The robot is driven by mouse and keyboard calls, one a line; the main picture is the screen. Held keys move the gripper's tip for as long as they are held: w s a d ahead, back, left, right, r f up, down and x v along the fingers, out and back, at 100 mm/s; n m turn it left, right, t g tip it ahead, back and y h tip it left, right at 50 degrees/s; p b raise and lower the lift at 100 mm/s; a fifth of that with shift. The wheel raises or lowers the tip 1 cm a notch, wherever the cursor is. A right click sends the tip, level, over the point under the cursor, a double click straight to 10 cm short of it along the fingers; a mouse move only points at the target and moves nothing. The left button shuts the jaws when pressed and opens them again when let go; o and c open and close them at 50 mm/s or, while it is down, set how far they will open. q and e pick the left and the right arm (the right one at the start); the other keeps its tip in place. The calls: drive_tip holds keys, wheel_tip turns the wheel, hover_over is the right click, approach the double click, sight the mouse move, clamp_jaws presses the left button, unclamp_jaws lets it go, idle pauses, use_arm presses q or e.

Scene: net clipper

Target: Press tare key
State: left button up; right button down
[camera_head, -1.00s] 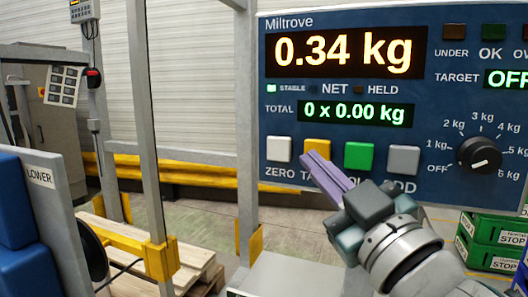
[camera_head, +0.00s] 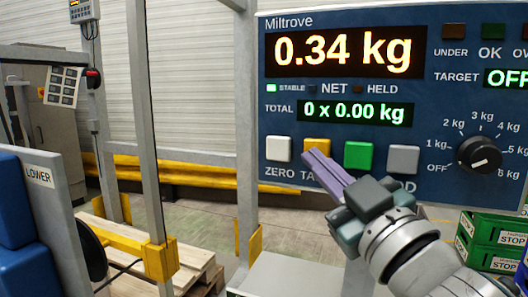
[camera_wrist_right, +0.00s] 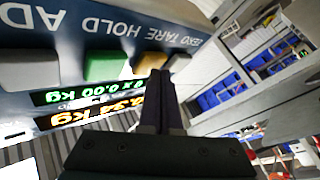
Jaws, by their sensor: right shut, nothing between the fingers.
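The scale's panel (camera_head: 440,110) reads 0.34 kg, with the STABLE lamp lit and a total of 0 x 0.00 kg. The yellow key (camera_head: 317,145), with its label partly hidden, is the tare key, between the white ZERO key (camera_head: 278,149) and the green key (camera_head: 358,155). My right gripper (camera_head: 314,158) is shut and empty, its purple fingertips just below and in front of the yellow key. In the right wrist view the fingertips (camera_wrist_right: 158,78) reach to the yellow key (camera_wrist_right: 145,63); contact cannot be told. My left gripper is not in view.
A grey key (camera_head: 403,159) and a black dial (camera_head: 479,155) lie to the right on the panel. Green crates (camera_head: 490,245) stand at the lower right. A grey post (camera_head: 247,130) stands left of the panel. A LOWER sign (camera_head: 39,177) is at the left.

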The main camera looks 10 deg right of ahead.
drive_tip(key=shift+w+d, duration=0.1)
drive_tip(key=shift+w, duration=0.1)
drive_tip(key=shift+s, duration=0.1)
idle(0.4)
drive_tip(key=shift+s+a, duration=0.45)
drive_tip(key=shift+s, duration=0.15)
drive_tip(key=shift+s+p, duration=0.1)
drive_tip(key=shift+p, duration=0.2)
drive_tip(key=shift+s+a+p, duration=0.3)
drive_tip(key=shift+s+a, duration=0.4)
drive_tip(key=shift+s, duration=0.3)
drive_tip(key=shift+s+a+p, duration=0.25)
drive_tip(key=shift+s+a, duration=0.45)
drive_tip(key=shift+s, duration=0.3)
